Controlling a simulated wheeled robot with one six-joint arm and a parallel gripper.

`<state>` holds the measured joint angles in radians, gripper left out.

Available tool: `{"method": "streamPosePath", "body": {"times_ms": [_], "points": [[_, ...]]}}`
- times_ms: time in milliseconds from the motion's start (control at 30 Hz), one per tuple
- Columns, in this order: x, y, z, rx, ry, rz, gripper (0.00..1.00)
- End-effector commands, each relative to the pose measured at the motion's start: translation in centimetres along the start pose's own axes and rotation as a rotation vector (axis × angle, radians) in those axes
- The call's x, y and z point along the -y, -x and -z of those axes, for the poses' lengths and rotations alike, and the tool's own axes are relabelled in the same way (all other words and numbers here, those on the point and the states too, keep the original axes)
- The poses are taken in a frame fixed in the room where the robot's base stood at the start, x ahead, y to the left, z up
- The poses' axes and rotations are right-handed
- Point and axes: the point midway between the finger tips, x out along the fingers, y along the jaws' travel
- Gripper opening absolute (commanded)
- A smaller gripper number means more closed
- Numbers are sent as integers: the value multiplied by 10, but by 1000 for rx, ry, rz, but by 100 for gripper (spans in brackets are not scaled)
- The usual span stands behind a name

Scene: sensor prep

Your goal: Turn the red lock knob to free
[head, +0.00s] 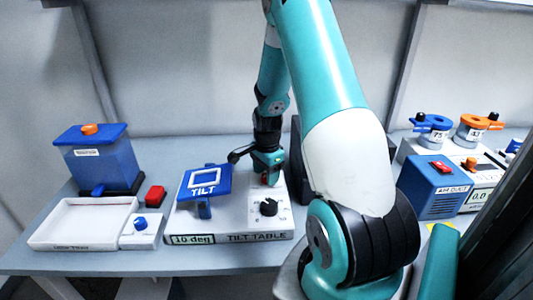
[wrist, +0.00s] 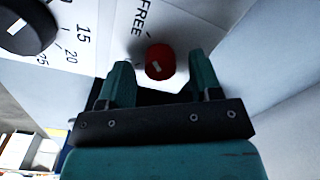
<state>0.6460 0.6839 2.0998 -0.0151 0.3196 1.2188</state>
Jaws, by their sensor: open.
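The red lock knob (wrist: 159,62) is on the white face of the tilt table unit, with a pale pointer mark on its top. The word FREE is printed beside it, up and left in the wrist view. My gripper (wrist: 160,78) is open, with one teal finger on each side of the knob; I cannot tell whether they touch it. In the head view my gripper (head: 267,163) is down at the back right of the tilt table (head: 240,222), and a bit of the red knob (head: 266,180) shows below it.
A black dial (head: 268,207) with a number scale is close by and also shows in the wrist view (wrist: 28,25). The blue TILT platform (head: 206,181) is left of my gripper. A blue container (head: 100,164) and a white tray (head: 82,222) stand further left. A blue box (head: 437,186) stands right.

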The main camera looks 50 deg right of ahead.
Motion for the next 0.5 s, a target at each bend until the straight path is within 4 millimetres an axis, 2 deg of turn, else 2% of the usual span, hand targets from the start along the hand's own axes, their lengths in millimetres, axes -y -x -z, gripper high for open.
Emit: {"method": "streamPosePath", "body": {"times_ms": [167,500], "points": [[1,35,0,-3,0,8,58],[1,121,0,-3,0,8,58]]}}
